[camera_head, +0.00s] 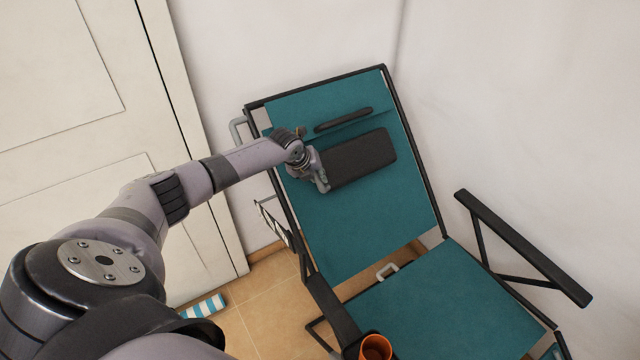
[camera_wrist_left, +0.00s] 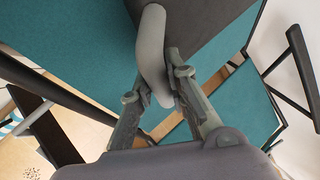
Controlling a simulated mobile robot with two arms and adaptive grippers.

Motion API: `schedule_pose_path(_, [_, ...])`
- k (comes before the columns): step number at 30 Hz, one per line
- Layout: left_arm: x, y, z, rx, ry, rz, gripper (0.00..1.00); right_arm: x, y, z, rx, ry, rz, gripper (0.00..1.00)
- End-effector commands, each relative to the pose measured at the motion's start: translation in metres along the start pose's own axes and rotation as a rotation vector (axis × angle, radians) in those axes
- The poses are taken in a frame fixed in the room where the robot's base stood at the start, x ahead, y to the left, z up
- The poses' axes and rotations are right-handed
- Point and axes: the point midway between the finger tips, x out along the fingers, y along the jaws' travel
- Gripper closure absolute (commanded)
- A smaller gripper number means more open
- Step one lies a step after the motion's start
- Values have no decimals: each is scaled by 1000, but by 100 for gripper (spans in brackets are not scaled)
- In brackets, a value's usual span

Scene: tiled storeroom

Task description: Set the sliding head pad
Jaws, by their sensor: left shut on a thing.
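The dark head pad (camera_head: 360,157) lies against the upper part of the teal backrest (camera_head: 350,235) of a folding chair, slightly tilted in the picture. My left gripper (camera_head: 321,181) is at the pad's left end. In the left wrist view, my left gripper (camera_wrist_left: 160,86) is shut on a grey curved handle (camera_wrist_left: 152,50) that joins the dark pad (camera_wrist_left: 200,25). A thin black bar (camera_head: 343,119) lies across the backrest above the pad. My right gripper is not in view.
A black armrest (camera_head: 520,245) stands out at the right. An orange cup (camera_head: 375,347) is by the left armrest. A grey handle (camera_head: 387,270) shows near the seat. A blue-white striped thing (camera_head: 204,306) lies on the tiles. A white door (camera_head: 80,110) is at left.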

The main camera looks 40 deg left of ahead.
Motion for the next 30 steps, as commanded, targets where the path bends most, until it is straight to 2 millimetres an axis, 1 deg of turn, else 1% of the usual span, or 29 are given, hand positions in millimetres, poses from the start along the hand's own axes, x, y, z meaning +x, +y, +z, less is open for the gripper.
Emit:
schedule_pose_path(1, [-3, -1, 5, 2, -9, -3, 100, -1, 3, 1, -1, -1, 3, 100])
schedule_pose_path(5, [-3, -2, 6, 1, -11, -4, 100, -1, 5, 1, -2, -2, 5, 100])
schedule_pose_path(6, [-4, -2, 6, 1, -11, -5, 84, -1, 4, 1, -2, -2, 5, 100])
schedule_pose_path(15, [-2, -2, 4, 0, -7, -4, 64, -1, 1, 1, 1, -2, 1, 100])
schedule_pose_path(22, [-2, -2, 3, -1, -5, -4, 64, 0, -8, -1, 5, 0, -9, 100])
schedule_pose_path(25, [-3, -2, 3, -1, -5, -4, 64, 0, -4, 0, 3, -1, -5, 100])
schedule_pose_path(28, [-8, -1, 3, -1, -6, -4, 64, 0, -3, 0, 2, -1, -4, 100])
schedule_pose_path(30, [-15, -1, 4, 1, -6, -4, 64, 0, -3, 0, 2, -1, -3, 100])
